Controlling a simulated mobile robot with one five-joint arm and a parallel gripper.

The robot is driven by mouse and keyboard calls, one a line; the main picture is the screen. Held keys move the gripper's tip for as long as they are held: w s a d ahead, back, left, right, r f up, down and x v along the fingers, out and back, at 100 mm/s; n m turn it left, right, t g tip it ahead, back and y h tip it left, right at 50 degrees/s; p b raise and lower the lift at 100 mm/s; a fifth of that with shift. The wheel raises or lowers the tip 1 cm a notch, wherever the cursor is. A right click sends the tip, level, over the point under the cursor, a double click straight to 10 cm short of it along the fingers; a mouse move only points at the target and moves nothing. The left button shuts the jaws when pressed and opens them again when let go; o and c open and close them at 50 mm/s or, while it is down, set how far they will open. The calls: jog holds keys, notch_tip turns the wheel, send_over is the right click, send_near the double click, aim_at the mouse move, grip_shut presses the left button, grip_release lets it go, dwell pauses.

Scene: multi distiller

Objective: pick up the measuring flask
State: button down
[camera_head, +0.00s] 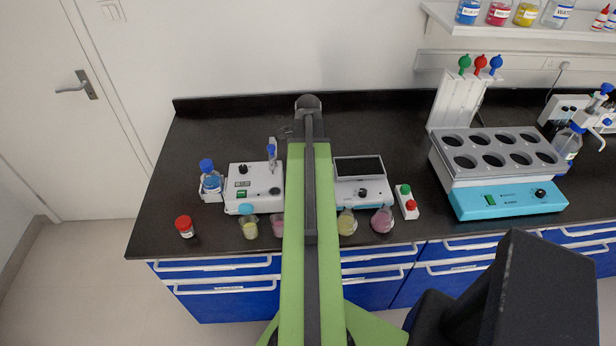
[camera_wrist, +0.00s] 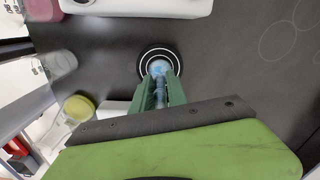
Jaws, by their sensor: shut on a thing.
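My gripper (camera_wrist: 160,88) has green fingers and shows in the wrist view. It is shut on the measuring flask (camera_wrist: 159,69), a clear, bluish thing with a narrow part between the fingers. A black disc with white rings (camera_wrist: 144,58) shows around the flask's far end. I cannot tell whether the flask touches it or is above it. In the head view my own arm covers the middle of the bench, and neither the gripper nor the flask can be made out there.
The back left is clear.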

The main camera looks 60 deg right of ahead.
jog(key=shift+r, duration=0.1)
jog(key=r+p, duration=0.3)
jog(key=s+r+p, duration=0.1)
jog(key=r+p, duration=0.1)
jog(key=shift+r, duration=0.1)
jog(key=s+d+r+p, duration=0.2)
jog(key=s+r+p, duration=0.3)
jog(key=s, duration=0.5)
jog(key=shift+s+r+p, duration=0.3)
jog(key=shift+s+p, duration=0.05)
jog(key=shift+p, duration=0.15)
